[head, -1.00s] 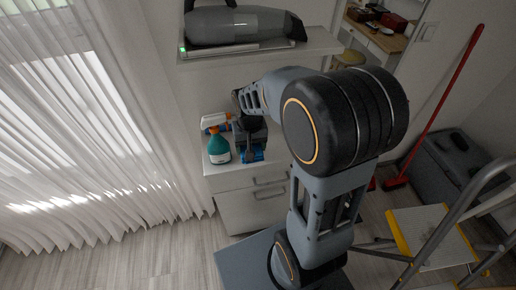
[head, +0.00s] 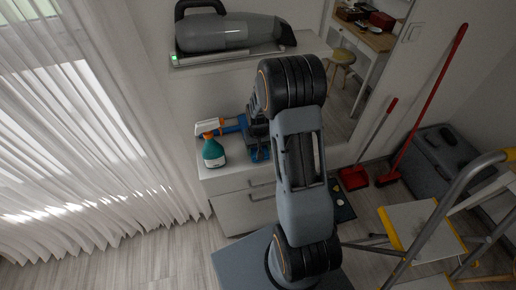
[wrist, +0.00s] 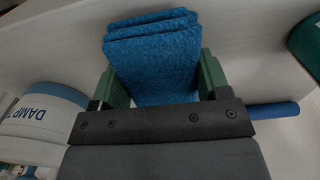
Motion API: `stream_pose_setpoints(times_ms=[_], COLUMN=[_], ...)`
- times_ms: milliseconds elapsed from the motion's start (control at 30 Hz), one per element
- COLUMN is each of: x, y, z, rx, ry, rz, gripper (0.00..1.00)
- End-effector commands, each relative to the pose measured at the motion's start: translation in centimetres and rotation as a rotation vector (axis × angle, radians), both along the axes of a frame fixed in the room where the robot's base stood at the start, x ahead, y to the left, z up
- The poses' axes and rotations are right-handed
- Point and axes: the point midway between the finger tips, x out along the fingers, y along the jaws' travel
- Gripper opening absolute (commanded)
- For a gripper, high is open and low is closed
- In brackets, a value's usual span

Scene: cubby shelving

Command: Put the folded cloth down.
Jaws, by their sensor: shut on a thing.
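My gripper (wrist: 155,92) is shut on the folded cloth (wrist: 152,55), a blue textured stack of layers. The green fingers press its two sides in the wrist view. In the head view the cloth (head: 261,155) shows as a small blue patch below my gripper, over the top of the white cabinet (head: 222,180). My arm covers much of this area. I cannot tell whether the cloth touches the cabinet top.
A teal spray bottle (head: 213,153) stands left of my gripper. A blue cylinder (wrist: 273,110) lies close by. A white tub marked "DAMP" (wrist: 38,120) is near my gripper's other side. A shelf above holds a grey hand vacuum (head: 228,33). A stepladder (head: 425,225) stands right.

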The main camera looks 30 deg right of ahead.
Motion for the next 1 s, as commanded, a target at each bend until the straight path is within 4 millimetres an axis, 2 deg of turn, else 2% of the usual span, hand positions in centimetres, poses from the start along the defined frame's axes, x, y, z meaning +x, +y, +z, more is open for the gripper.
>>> stream_pose_setpoints(times_ms=[500, 533, 700, 800, 1000], x=[-0.01, -0.01, -0.01, -0.01, -0.01], y=[0.03, 0.03, 0.03, 0.03, 0.03], z=[-1.11, -1.09, -0.97, -0.96, -0.92], rx=[0.0, 0.0, 0.0, 0.0, 0.0], ry=[-0.001, -0.001, -0.001, -0.001, -0.001], rz=[0.0, 0.0, 0.0, 0.0, 0.0], gripper=[0.51, 0.71, 0.87, 0.95, 0.95])
